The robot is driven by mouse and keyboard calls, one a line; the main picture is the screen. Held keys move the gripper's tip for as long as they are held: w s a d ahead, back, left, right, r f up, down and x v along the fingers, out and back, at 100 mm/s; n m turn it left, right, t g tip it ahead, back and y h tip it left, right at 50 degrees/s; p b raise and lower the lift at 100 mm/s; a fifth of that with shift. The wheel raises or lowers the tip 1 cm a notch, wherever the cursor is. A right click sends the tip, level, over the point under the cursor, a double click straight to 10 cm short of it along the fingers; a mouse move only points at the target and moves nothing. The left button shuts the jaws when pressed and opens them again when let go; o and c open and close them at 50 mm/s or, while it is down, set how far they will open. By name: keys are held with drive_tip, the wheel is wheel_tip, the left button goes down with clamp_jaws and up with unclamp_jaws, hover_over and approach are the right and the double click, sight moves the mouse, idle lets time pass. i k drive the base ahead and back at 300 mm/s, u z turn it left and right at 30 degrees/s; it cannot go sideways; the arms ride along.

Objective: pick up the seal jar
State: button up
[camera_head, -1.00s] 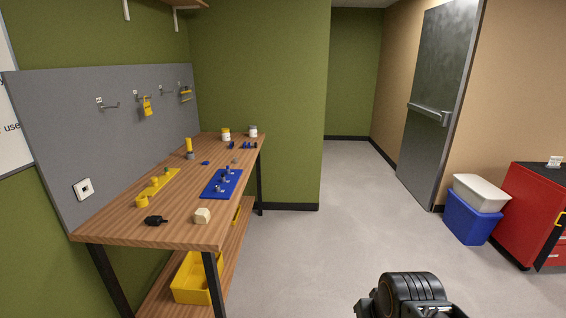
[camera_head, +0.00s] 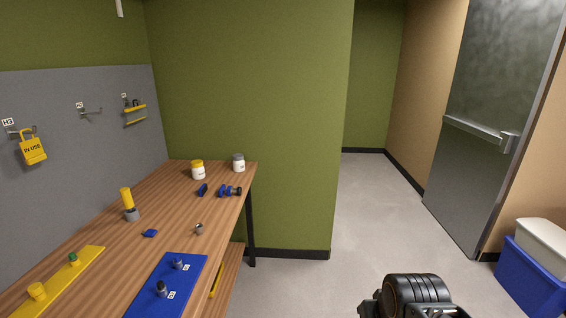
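Two white jars stand upright near the far end of the wooden workbench (camera_head: 185,195). One is a jar with a yellow lid (camera_head: 198,170), and to its right is a jar with a grey lid (camera_head: 239,163). Their labels are too small to read, so I cannot tell which is the seal jar. A dark part of my arm shows at the bottom edge, well short of the jars and to their right. My gripper's fingers are not in view.
Blue pieces (camera_head: 203,190), a small metal ring (camera_head: 199,229) and a yellow-topped cylinder (camera_head: 128,204) lie or stand on the bench. A blue mat (camera_head: 150,296) and yellow strip (camera_head: 50,284) are nearer. A blue bin (camera_head: 530,275) stands at right. Floor right of the bench is clear.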

sight(238, 166)
drive_tip(key=i, duration=3.75)
drive_tip(key=u, duration=4.2)
